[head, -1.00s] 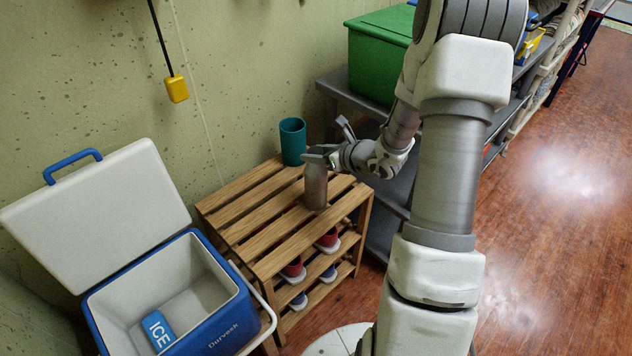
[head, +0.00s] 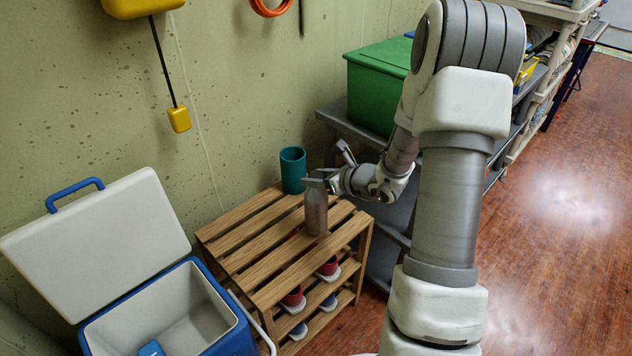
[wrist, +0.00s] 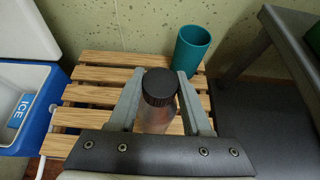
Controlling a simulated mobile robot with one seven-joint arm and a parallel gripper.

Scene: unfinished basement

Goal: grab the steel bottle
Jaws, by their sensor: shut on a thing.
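The steel bottle (head: 316,214) stands upright on the top of the slatted wooden rack. In the wrist view its dark cap (wrist: 159,86) sits between the two fingers, with the steel body partly hidden below. My gripper (head: 316,181) is at the upper part of the bottle, coming from the right. In the wrist view my gripper (wrist: 160,100) is shut on the bottle, one finger on each side. The bottle's base appears to be still on the slats.
A teal cup (head: 292,170) stands behind the bottle on the wooden rack (head: 262,240), with shoes on the lower shelves. An open blue and white cooler (head: 215,330) is at left. A green bin (head: 375,95) sits on a grey shelf (head: 345,122) at right.

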